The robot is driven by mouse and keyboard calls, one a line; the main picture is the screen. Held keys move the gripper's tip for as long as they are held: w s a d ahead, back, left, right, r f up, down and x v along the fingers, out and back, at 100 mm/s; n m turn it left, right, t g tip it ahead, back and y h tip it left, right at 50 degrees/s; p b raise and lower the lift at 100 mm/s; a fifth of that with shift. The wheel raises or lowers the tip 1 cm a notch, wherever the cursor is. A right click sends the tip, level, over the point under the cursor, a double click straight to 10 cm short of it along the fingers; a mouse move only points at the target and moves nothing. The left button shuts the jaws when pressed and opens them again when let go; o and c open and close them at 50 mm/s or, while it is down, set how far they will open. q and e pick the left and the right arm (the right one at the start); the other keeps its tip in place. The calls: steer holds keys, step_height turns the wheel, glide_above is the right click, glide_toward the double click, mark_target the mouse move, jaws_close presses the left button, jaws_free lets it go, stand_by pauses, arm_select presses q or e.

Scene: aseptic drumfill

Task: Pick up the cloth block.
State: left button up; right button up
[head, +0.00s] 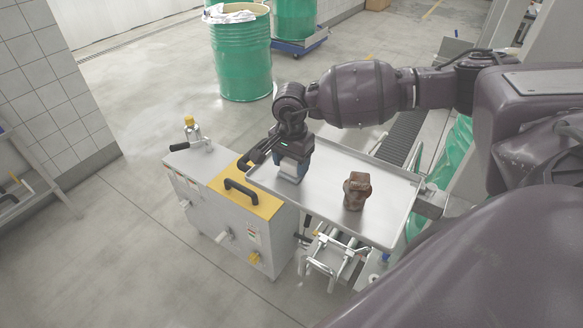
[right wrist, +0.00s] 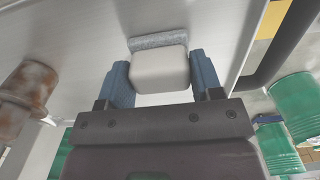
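The cloth block (right wrist: 160,72) is a pale block with a grey, fabric-like layer on its far side. My left gripper is not in view.
A rusty brown fitting (head: 356,190) stands on the tray, right of the block. A grey cabinet (head: 228,215) with a yellow panel and black handles stands left of the tray. Green drums (head: 240,55) stand behind. The tray between block and fitting is clear.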

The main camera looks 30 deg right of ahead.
mark_target(291, 161)
steer(key=c, duration=0.5)
steer(key=shift+o, duration=0.2)
steer(key=shift+r, duration=0.1)
step_height(291, 161, up, 10)
steer(key=shift+f+b, duration=0.1)
steer(key=shift+b, duration=0.45)
